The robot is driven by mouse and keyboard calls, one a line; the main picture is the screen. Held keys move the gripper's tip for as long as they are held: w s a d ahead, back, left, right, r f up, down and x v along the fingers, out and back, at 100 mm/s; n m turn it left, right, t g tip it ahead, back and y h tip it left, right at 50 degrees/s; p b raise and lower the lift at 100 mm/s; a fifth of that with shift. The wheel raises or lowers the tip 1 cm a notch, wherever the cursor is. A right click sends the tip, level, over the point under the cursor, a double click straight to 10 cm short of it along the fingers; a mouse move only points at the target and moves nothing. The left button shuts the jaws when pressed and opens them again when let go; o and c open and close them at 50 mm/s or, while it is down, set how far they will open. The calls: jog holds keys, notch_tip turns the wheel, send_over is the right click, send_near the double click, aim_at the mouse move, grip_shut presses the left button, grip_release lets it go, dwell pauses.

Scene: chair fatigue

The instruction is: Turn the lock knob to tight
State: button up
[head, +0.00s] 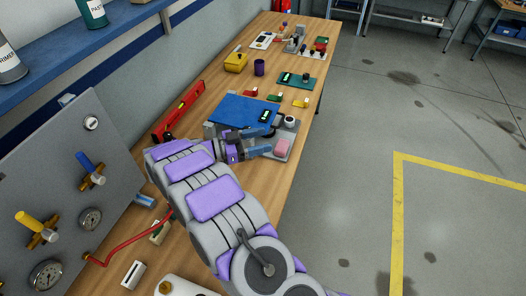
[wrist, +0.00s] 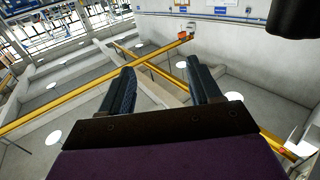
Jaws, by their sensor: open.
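My gripper (head: 262,141) is open over the near side of a blue plate fixture on the bench. It shows in the wrist view (wrist: 163,88) with two dark fingers apart and nothing between them. The blue plate (head: 237,110) has a small black-and-green display at its right. A round pale knob with a dark top (head: 290,121) stands on the grey fixture base right of my gripper. I cannot tell for sure that it is the lock knob or how it is set. My arm hides part of the fixture.
A grey gauge panel (head: 70,175) with yellow and blue valves stands at left. A red level (head: 179,111) lies by the wall. A yellow box (head: 236,62) and purple cup (head: 259,67) are farther back. In the wrist view, a dark shape (wrist: 292,16) fills the top right corner.

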jog(key=shift+s+d+r, duration=0.1)
jog(key=shift+s+d, duration=0.15)
jog(key=shift+s, duration=0.65)
jog(key=shift+s+d+r, duration=0.1)
jog(key=shift+s+d, duration=0.1)
jog(key=shift+s, duration=0.7)
jog(key=shift+s+d+r, duration=0.1)
jog(key=shift+s+d, duration=0.15)
jog(key=shift+s, duration=0.65)
jog(key=shift+w+a, duration=0.1)
